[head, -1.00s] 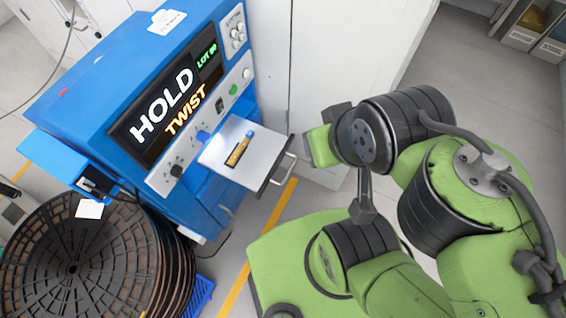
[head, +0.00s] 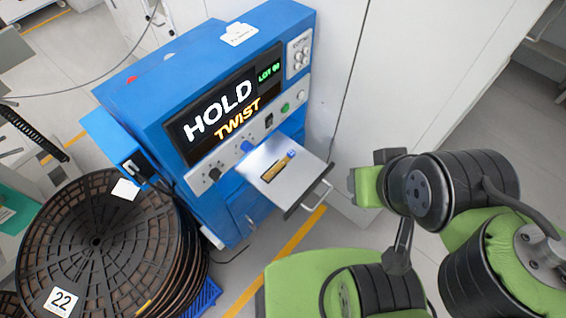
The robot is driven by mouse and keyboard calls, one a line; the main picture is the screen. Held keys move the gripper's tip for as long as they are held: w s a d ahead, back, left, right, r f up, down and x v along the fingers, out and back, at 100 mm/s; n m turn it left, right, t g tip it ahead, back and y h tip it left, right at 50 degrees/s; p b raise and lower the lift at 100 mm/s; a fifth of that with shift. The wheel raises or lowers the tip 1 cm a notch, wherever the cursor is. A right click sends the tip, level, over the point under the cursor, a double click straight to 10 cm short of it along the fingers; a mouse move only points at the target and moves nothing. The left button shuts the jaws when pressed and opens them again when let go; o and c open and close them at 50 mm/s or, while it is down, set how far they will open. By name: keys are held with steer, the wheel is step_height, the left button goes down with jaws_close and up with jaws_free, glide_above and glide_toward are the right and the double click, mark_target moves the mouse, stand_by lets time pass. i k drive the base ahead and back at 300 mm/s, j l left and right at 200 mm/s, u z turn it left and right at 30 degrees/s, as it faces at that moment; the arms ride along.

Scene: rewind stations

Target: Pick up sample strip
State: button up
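The blue machine (head: 150,110) shows HOLD, TWIST and LOT 09. The tray's handle (head: 318,196) sticks out front. A stack of dark reels (head: 95,240), one labelled 22, stands at left. White cabinets (head: 420,70) stand behind my arm.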

mark_target(291, 154)
steer(key=u, duration=1)
steer(key=l+z, duration=0.15)
steer(key=z, duration=0.35)
steer(key=i+l+u, duration=0.1)
steer(key=u, duration=0.3)
steer(key=l+u, duration=0.15)
steer(key=u, duration=0.25)
steer(key=i+l+u, duration=0.1)
steer(key=u, duration=0.3)
steer(key=l+u, duration=0.4)
steer(key=u, duration=0.4)
